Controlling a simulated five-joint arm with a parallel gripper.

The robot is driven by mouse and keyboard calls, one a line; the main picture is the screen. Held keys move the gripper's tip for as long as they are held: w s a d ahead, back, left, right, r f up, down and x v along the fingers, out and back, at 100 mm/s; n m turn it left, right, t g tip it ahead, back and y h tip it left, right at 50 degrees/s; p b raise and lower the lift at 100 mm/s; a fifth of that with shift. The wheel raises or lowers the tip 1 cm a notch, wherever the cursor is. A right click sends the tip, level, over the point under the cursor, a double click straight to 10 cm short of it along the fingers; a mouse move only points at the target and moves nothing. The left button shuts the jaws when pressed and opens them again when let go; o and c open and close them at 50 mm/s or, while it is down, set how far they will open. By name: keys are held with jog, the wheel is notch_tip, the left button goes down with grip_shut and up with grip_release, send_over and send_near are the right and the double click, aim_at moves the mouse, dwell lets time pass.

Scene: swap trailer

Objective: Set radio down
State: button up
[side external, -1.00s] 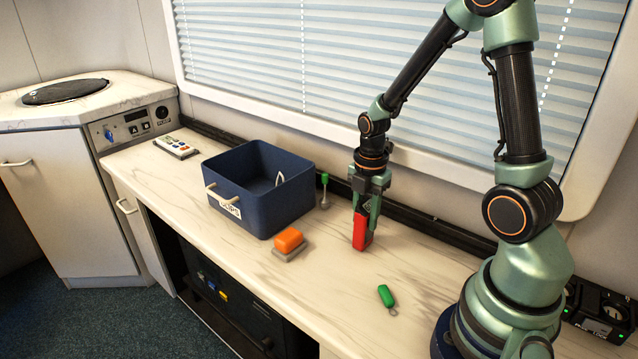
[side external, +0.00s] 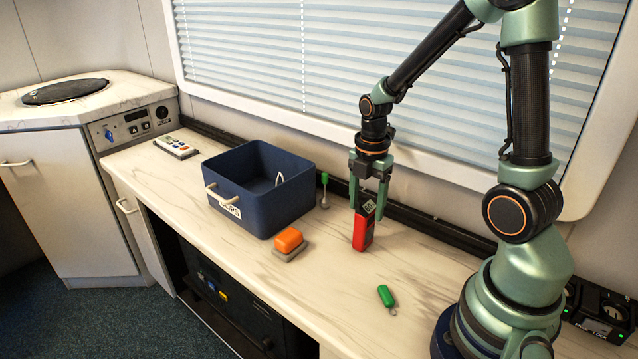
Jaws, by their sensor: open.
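The radio (side external: 362,233) is a red upright block with a dark top and a small pale patterned patch near its upper end. It stands on the pale counter (side external: 330,275), right of the blue bin. My gripper (side external: 369,205) is open and points down just above the radio. Its fingertips are beside the radio's upper end; whether they touch it I cannot tell.
A blue bin (side external: 232,212) stands on the left. In front of the radio are an orange block on a grey base (side external: 289,241) and a green-handled item (side external: 386,296). Another green-topped tool (side external: 324,188) stands behind. A remote-like device (side external: 176,147) lies far left.

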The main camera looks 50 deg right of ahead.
notch_tip(320, 180, up, 8)
jog(key=shift+f, duration=0.1)
jog(key=shift+a+r, duration=0.1)
jog(key=shift+r, duration=0.45)
jog(key=s+a+r+m+t, duration=0.1)
jog(key=a+r+m+t, duration=0.1)
jog(key=a+m, duration=0.3)
jog(key=s+a+r+m+t, duration=0.2)
jog(key=a+r+m, duration=0.3)
jog(key=m, duration=0.8)
jog(key=shift+a+t, duration=0.4)
jog(key=shift+t, duration=0.4)
